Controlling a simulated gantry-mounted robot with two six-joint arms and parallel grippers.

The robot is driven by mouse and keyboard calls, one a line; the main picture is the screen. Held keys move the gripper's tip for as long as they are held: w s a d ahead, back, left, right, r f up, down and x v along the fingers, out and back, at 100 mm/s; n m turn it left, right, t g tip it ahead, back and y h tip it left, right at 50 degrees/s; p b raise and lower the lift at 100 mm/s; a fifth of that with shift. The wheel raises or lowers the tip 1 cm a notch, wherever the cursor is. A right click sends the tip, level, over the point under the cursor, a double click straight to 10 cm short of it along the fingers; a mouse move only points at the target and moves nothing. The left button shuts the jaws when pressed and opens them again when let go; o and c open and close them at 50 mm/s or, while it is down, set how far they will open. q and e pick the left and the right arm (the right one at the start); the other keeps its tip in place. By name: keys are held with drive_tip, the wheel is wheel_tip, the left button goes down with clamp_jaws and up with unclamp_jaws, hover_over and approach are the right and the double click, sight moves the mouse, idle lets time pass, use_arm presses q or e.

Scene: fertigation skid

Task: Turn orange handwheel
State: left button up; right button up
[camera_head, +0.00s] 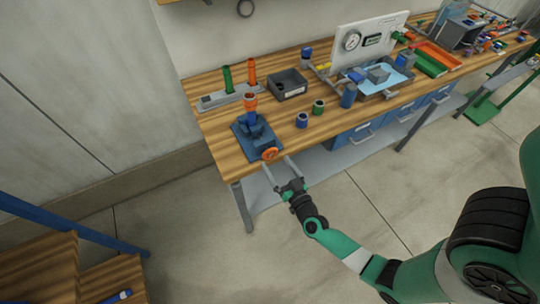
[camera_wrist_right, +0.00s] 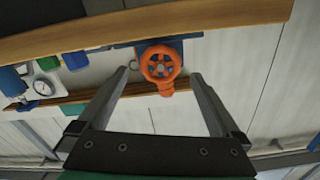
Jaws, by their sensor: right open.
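The orange handwheel (camera_head: 269,154) sits on the front of a blue valve body (camera_head: 254,136) at the near left edge of the wooden bench. It shows in the right wrist view (camera_wrist_right: 161,65) as a spoked wheel. My right gripper (camera_head: 279,166) is open, its two fingers pointing at the wheel from the front of the bench. In the right wrist view the fingers (camera_wrist_right: 160,78) stand apart, one on each side of the wheel, with gaps to it. I cannot tell how far the tips are from the wheel in depth. My left gripper is not in view.
The wooden bench (camera_head: 222,144) carries a green and an orange handle (camera_head: 252,72), a dark bin (camera_head: 289,84), small blue and green cylinders (camera_head: 302,120) and a gauge panel (camera_head: 366,42). Blue drawers (camera_head: 355,135) hang underneath. The floor before the bench is clear.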

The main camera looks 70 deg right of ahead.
sight(271, 155)
drive_tip(key=b+x, duration=0.1)
drive_tip(key=x, duration=0.4)
drive_tip(key=shift+w+d, duration=0.1)
drive_tip(key=shift+w, duration=0.1)
drive_tip(key=c, duration=1.3)
drive_tip(key=shift+m, duration=1.1)
drive_tip(key=shift+o, duration=0.2)
drive_tip(key=m, duration=0.3)
drive_tip(key=shift+s, duration=0.1)
